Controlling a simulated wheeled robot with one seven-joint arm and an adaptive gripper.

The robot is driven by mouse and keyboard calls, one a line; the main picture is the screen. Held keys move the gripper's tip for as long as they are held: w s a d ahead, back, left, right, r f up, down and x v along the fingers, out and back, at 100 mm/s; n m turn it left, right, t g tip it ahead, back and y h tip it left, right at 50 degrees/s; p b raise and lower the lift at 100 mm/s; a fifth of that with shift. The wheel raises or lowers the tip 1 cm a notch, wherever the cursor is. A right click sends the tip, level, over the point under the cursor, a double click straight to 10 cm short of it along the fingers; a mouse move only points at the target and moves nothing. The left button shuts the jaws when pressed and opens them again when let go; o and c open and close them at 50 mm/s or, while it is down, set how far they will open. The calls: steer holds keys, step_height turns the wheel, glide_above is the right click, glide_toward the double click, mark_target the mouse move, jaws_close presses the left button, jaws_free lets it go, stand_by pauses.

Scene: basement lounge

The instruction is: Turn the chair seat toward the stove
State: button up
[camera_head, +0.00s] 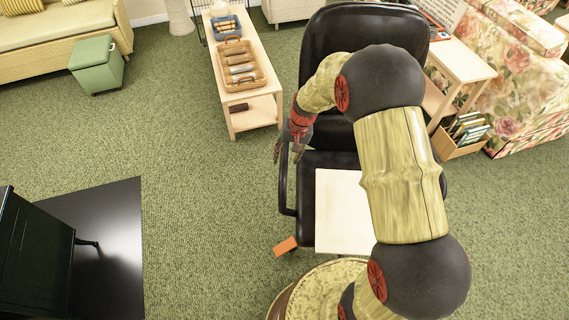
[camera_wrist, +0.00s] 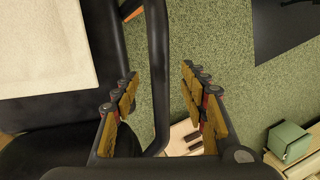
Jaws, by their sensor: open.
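The black chair (camera_head: 325,163) stands in the middle of the head view. Its backrest is at the top and its seat points toward the bottom of the picture, partly hidden by my arm. A looped black armrest (camera_head: 283,190) runs along its left side. The black stove (camera_head: 32,262) is at the lower left, cut off by the picture edge. My gripper (camera_head: 288,156) is open at the chair's left armrest. In the wrist view the armrest (camera_wrist: 161,100) shows between the spread fingers of my gripper (camera_wrist: 160,72); contact cannot be told.
A pale square board (camera_head: 343,215) covers part of the seat. An orange block (camera_head: 285,246) is beside it. A low wooden table (camera_head: 255,117) with trays stands behind to the left. A side table (camera_head: 462,62) and floral armchair (camera_head: 510,75) are right. Green carpet (camera_head: 190,160) is clear toward the stove's dark mat (camera_head: 110,225).

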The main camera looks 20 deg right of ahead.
mark_target(285, 162)
steer(key=b+x, duration=0.1)
steer(key=x, duration=0.3)
steer(key=shift+c, duration=0.8)
jaws_close()
